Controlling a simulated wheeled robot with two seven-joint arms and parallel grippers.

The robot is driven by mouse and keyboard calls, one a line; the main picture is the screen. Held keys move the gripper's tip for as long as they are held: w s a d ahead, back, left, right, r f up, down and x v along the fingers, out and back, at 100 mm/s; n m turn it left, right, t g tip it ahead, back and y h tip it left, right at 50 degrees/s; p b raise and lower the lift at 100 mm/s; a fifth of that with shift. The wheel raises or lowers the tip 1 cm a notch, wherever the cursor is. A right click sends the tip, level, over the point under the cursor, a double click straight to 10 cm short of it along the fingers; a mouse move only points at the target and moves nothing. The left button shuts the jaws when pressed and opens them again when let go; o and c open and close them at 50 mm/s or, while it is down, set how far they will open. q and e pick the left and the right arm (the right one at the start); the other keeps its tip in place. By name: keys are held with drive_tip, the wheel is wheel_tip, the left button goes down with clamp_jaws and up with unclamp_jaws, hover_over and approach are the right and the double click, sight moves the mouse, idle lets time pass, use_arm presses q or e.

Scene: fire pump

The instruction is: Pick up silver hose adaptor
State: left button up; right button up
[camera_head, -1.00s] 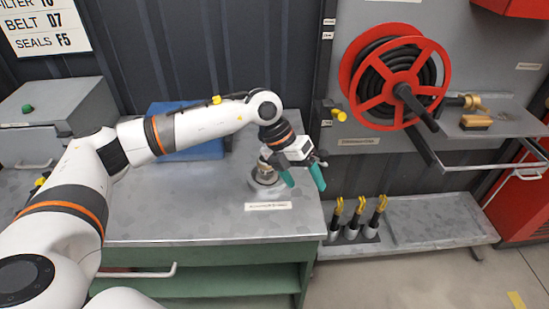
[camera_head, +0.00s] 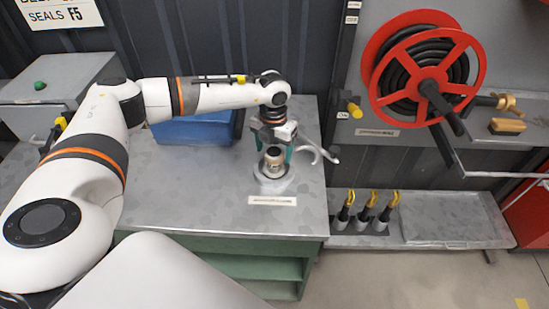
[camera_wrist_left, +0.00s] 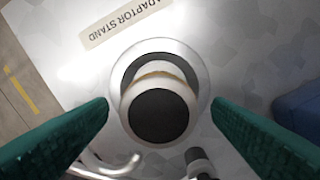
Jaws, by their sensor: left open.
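The silver hose adaptor (camera_head: 272,162) stands upright on a round base on the metal bench, behind a label strip (camera_head: 272,200). In the left wrist view the adaptor (camera_wrist_left: 158,108) shows from above as a ring with a dark round opening, next to the label reading "ADAPTOR STAND" (camera_wrist_left: 118,24). My left gripper (camera_head: 268,150) is open with green fingers, above and just behind the adaptor. In the left wrist view the left gripper's fingers (camera_wrist_left: 160,125) lie on either side of the adaptor, with gaps. My right gripper is not in view.
A curved pale hook-shaped tool (camera_head: 318,152) lies right of the adaptor. A blue box (camera_head: 195,128) is at the back of the bench (camera_head: 200,200). A red hose reel (camera_head: 425,75) hangs at right. Several yellow-tipped tools (camera_head: 370,200) stand on a low shelf.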

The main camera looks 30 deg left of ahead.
use_arm(q)
wheel_tip(320, 180, down, 2)
drive_tip(key=shift+s+f+p, duration=0.1)
drive_tip(key=shift+s+p, duration=0.05)
drive_tip(key=shift+p, duration=0.2)
drive_tip(key=shift+f, duration=0.6)
drive_tip(key=shift+c, duration=0.2)
drive_tip(key=shift+r, duration=0.1)
drive_tip(key=c, duration=1.2)
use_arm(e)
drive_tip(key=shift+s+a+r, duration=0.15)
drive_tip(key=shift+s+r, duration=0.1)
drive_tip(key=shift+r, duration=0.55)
